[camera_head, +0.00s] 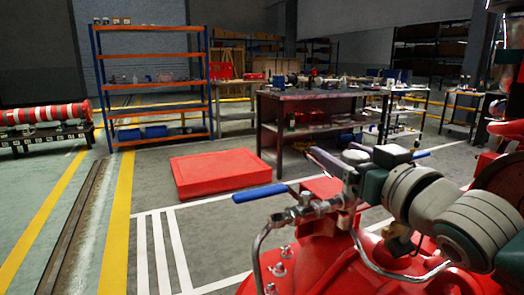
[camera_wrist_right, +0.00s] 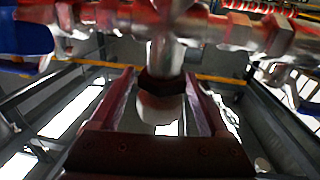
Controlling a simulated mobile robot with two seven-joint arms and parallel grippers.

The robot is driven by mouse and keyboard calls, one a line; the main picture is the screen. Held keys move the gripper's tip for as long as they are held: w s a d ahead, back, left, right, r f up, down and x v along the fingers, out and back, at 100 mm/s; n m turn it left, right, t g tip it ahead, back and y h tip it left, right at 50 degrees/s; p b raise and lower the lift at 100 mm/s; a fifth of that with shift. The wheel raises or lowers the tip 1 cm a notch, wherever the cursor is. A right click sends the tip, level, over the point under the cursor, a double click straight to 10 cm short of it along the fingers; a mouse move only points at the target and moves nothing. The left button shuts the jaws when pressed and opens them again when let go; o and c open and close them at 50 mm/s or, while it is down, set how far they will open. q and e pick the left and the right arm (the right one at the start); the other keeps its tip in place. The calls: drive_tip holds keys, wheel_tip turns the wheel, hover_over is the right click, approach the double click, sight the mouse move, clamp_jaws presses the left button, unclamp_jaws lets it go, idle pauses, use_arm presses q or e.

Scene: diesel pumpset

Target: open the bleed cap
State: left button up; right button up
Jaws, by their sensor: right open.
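In the right wrist view, a pale rounded cap (camera_wrist_right: 160,108) with a dark hex collar (camera_wrist_right: 161,84) sits at the end of a metal pipe stub; it looks like the bleed cap. My right gripper (camera_wrist_right: 158,90) is open, with one dark finger on each side of the cap. A gap shows on both sides, and I cannot tell whether either finger touches. In the head view my right gripper (camera_head: 326,162) is beside the metal pipework over the red machine (camera_head: 335,265). The cap cannot be told apart clearly there. My left gripper is out of view.
A blue lever handle (camera_head: 260,192) on a valve (camera_head: 305,208) sticks out close to my right gripper. A bent metal pipe (camera_head: 258,250) runs below it. Behind stand a red low box (camera_head: 220,172), a workbench (camera_head: 310,95) and an orange-blue shelf (camera_head: 152,84).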

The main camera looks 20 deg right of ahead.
clamp_jaws()
drive_tip(key=shift+a+r+n+y+p, duration=0.1)
drive_tip(key=shift+a+n+y+p, duration=0.1)
drive_tip(key=shift+n+y+p, duration=0.55)
drive_tip(key=n+y, duration=0.1)
drive_tip(key=y, duration=0.2)
drive_tip(key=shift+a+n+b, duration=0.2)
drive_tip(key=shift+n+b, duration=0.15)
drive_tip(key=shift+s+a+n+g+y+b, duration=0.15)
drive_tip(key=shift+n+g+y+b, duration=0.25)
drive_tip(key=shift+y, duration=0.45)
drive_tip(key=shift+a+y, duration=0.1)
drive_tip(key=shift+y, duration=0.2)
